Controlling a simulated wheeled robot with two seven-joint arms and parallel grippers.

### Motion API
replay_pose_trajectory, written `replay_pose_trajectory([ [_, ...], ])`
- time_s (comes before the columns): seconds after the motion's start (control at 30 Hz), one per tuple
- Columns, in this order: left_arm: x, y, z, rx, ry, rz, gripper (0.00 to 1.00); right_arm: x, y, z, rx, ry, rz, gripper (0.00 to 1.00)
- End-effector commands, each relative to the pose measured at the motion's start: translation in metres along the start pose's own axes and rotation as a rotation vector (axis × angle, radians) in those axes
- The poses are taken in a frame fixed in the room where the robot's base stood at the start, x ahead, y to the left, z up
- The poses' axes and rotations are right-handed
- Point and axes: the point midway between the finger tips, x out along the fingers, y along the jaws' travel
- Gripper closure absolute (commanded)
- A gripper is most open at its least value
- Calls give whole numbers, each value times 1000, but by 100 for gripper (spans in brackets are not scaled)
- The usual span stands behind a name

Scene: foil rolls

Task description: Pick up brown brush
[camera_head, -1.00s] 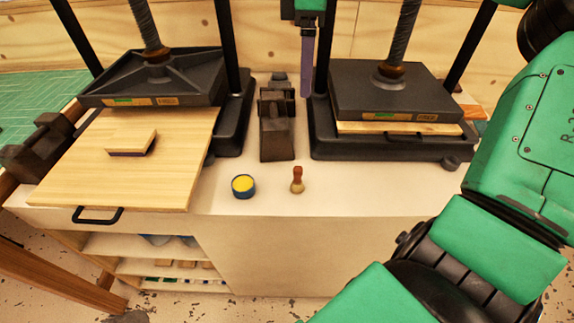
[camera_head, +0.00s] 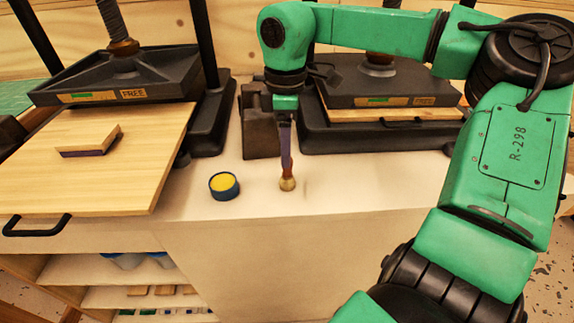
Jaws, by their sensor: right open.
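The brown brush (camera_head: 287,184) stands upright on the pale worktop, near the front edge. Its pale round lower end shows, and the gripper partly hides its brown handle. My right gripper (camera_head: 286,163) points straight down at the brush from above. Its jaws are open, and the purple-grey fingers reach down to the handle. I cannot tell whether they touch it. My left gripper is not in view.
A blue round tin (camera_head: 224,186) with yellow contents stands left of the brush. A dark metal block (camera_head: 261,135) is behind. Two presses flank it: the left one (camera_head: 115,80) over a wooden board (camera_head: 120,185) carrying a small block (camera_head: 90,141), the right one (camera_head: 375,85) partly hidden by my arm.

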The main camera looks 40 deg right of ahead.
Motion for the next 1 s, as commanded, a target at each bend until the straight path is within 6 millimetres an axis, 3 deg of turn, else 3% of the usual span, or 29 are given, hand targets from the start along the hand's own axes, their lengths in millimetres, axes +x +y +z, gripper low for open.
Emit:
replay_pose_trajectory([
  [0.23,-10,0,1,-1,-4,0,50,43,-2,3,0,-1,-4,32],
  [0.47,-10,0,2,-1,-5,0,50,47,-1,3,1,0,0,32],
  [0.63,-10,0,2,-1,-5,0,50,47,-1,3,1,0,-1,97],
  [1.0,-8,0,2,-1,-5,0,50,39,0,3,1,-1,2,100],
])
